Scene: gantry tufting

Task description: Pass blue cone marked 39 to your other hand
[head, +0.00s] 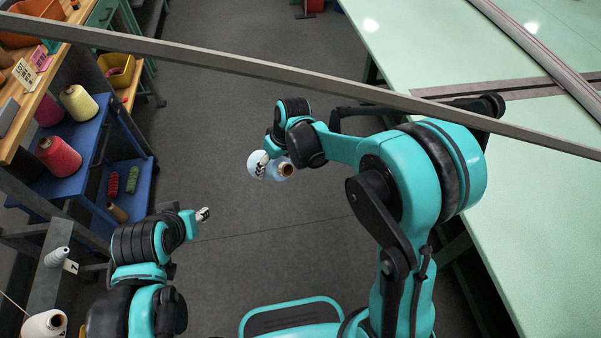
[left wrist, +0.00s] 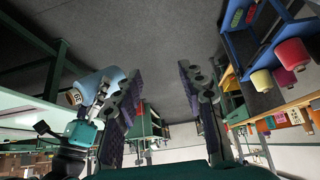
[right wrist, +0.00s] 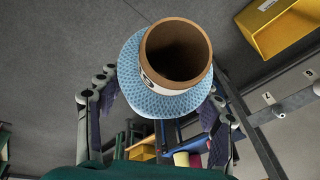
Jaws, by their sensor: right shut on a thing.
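The pale blue cone (head: 280,170) is in my right gripper (head: 268,160), held above the dark floor between the shelves and the green table. In the right wrist view the cone (right wrist: 190,95) sits between the two fingers, its hollow brown core end facing the camera; its label is mostly hidden. My left gripper (head: 203,214) is left of and nearer than the cone in the head view, apart from it. In the left wrist view its fingers are spread and the space between them is empty. The cone (left wrist: 97,86) shows there beyond the left finger, partly covered, with a small number label.
A blue shelf cart (head: 75,185) with yellow, pink and red cones stands at the left. A pale green table (head: 500,230) fills the right. A grey beam (head: 240,67) crosses the head view. The floor (head: 230,100) between is clear.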

